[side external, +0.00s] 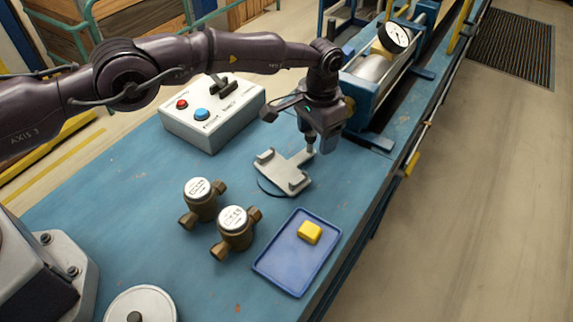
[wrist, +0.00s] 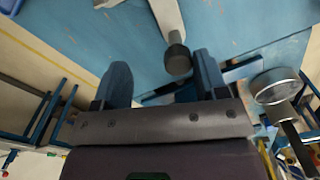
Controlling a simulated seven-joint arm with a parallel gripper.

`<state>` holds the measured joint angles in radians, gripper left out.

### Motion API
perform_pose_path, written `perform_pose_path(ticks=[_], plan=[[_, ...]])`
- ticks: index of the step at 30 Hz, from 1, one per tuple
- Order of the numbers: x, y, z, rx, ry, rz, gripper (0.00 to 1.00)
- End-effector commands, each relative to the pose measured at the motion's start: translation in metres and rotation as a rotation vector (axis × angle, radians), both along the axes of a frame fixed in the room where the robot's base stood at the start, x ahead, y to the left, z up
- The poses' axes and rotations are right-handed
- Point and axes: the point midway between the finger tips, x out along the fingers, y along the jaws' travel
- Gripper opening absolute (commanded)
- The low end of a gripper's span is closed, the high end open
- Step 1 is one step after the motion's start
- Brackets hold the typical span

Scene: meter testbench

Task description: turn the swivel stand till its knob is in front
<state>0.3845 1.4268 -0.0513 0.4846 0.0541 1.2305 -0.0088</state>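The swivel stand (side external: 283,175) is a light grey cradle plate with raised ends on a dark round base, on the blue bench. A grey arm reaches from it toward the back right, under my gripper (side external: 312,143). In the wrist view the dark round knob (wrist: 177,58) sits at the end of that grey arm (wrist: 166,18). My gripper is open and points down. In the side view the fingers largely hide the knob.
Two brass meters (side external: 202,200) (side external: 236,230) stand left of the stand. A blue tray (side external: 276,262) with a yellow block (side external: 310,232) lies in front. A control box (side external: 212,118) stands behind left, and a blue test rig with a gauge (side external: 394,38) stands behind right.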

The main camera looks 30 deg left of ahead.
Motion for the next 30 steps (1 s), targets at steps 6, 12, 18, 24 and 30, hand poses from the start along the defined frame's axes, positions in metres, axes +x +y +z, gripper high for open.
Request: perform_pose_path(ticks=[6, 12, 18, 24, 30], plan=[[-0.004, -0.008, 0.0, -0.001, 0.001, -0.001, 0.66], [-0.006, -0.012, 0.0, -0.001, 0.001, -0.002, 0.66], [-0.011, -0.019, 0.0, -0.001, 0.001, -0.001, 0.66], [-0.012, -0.021, 0.001, -0.001, 0.0, -0.001, 0.66], [-0.018, -0.028, 0.001, -0.001, 0.0, -0.002, 0.66]])
